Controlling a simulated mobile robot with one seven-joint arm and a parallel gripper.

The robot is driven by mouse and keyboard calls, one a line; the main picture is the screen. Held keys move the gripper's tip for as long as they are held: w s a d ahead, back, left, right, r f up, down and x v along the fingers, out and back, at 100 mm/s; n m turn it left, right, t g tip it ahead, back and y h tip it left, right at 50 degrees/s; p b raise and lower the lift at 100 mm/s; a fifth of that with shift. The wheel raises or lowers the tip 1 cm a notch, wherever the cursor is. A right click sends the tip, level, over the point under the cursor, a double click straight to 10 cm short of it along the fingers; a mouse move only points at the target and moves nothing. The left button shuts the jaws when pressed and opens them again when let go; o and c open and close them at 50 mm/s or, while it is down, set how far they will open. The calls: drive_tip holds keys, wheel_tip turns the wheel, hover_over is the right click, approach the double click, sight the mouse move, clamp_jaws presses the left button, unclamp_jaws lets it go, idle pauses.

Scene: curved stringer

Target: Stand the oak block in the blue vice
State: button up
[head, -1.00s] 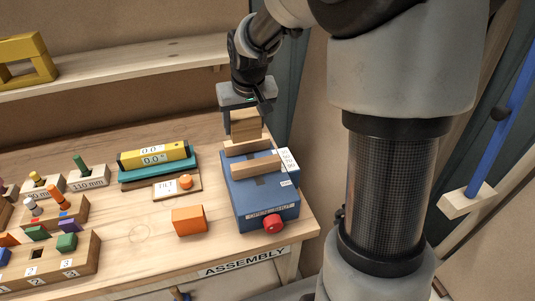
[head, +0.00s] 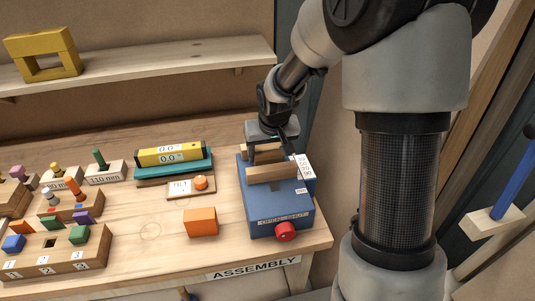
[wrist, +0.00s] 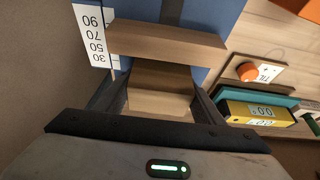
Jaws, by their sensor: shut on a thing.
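The blue vice (head: 252,202) stands at the bench's right end, with wooden jaw faces and a red knob (head: 286,231) at its front. My gripper (head: 270,147) points down over the rear of the vice and is shut on the oak block (wrist: 157,102). In the wrist view the block sits between my two fingers, close behind the front wooden jaw (wrist: 165,42). In the head view my gripper and the front jaw (head: 280,172) hide most of the block. I cannot tell whether its lower end touches the vice.
An orange block (head: 201,222) and a tilt plate with an orange button (head: 201,182) lie left of the vice. A yellow level (head: 170,155) rests on a teal base behind them. Peg blocks fill the left. The bench front between is clear.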

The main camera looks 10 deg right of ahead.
drive_tip(key=shift+f, duration=0.25)
drive_tip(key=o, duration=1.2)
